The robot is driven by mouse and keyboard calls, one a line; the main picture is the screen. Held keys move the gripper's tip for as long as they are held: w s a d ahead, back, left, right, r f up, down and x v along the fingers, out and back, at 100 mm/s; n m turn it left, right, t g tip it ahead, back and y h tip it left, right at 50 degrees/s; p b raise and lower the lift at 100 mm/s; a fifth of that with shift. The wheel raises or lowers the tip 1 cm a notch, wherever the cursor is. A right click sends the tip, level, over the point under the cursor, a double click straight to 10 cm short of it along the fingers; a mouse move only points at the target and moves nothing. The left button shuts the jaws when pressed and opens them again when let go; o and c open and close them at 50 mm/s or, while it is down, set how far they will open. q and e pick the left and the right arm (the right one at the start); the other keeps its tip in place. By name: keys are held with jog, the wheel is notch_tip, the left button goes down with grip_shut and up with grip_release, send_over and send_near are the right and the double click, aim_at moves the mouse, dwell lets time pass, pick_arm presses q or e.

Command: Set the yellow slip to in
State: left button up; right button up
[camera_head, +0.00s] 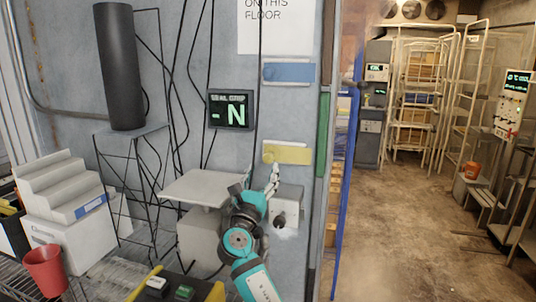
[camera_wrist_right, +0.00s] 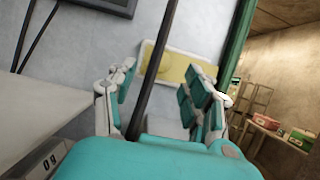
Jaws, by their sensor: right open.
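The yellow slip (camera_head: 287,152) is a flat horizontal bar on the grey wall, with a small round knob near its left end. A similar blue slip (camera_head: 289,72) is above it. My right gripper (camera_head: 262,180) is open and empty, just below the yellow slip's left part and pointing up at the wall. In the right wrist view the yellow slip (camera_wrist_right: 185,70) shows beyond and between the spread fingers of my right gripper (camera_wrist_right: 162,85), apart from them. A dark upright bar crosses in front of its left part there. My left gripper is not in view.
A dark display (camera_head: 230,110) with a green N hangs left of the slips. A grey box (camera_head: 288,203) with a dark knob is under the yellow slip. A shelf plate (camera_head: 192,188) and black cables are at left. A green strip (camera_head: 323,134) edges the doorway at right.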

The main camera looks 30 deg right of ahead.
aim_at(267, 161)
jog(key=p+x, duration=0.1)
jog(key=x, duration=0.5)
jog(key=shift+c, duration=0.4)
grip_shut()
